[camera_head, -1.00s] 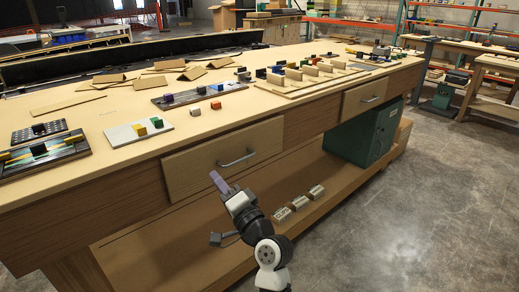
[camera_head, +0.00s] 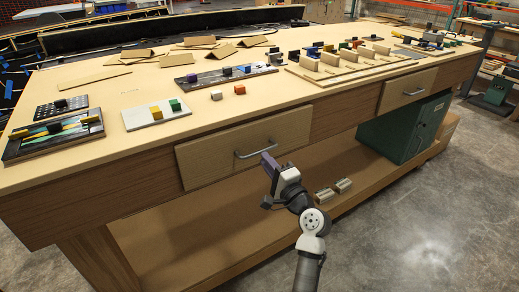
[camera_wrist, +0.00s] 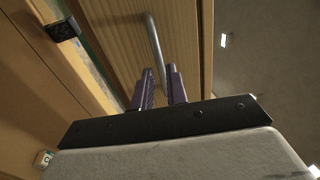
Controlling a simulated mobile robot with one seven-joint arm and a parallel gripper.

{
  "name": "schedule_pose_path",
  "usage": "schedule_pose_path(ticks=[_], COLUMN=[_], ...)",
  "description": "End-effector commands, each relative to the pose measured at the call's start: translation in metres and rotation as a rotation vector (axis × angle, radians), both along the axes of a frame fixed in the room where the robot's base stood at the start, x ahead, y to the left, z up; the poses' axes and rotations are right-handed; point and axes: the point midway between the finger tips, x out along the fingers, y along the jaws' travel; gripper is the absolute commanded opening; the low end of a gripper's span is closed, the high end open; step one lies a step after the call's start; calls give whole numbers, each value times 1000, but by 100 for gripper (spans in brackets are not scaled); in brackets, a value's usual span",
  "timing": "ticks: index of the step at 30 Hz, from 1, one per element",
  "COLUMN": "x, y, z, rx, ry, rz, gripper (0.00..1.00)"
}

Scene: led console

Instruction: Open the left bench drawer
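The left bench drawer (camera_head: 212,157) has a light wood front, set in the front of the workbench, and looks closed.
Boards with coloured blocks (camera_head: 155,114) stand on the benchtop (camera_head: 110,90) above the drawer. A second drawer (camera_head: 405,90) is farther right, above a green cabinet (camera_head: 408,130). Small blocks (camera_head: 333,190) lie on the lower shelf. The concrete floor at right is clear.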

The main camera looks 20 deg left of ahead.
Motion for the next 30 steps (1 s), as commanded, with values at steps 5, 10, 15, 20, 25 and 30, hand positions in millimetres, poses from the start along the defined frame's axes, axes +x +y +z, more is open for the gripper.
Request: schedule_pose_path(ticks=[5, 10, 15, 20, 25, 30], x=[19, 28, 30, 30, 29, 29], y=[24, 35, 38, 38, 37, 37], z=[7, 9, 9, 9, 9, 9], rx=[1, 0, 0, 0, 0, 0], ry=[-1, 0, -1, -1, -1, -1], rz=[1, 0, -1, -1, -1, -1], gripper=[15, 15, 15, 15, 0, 0])
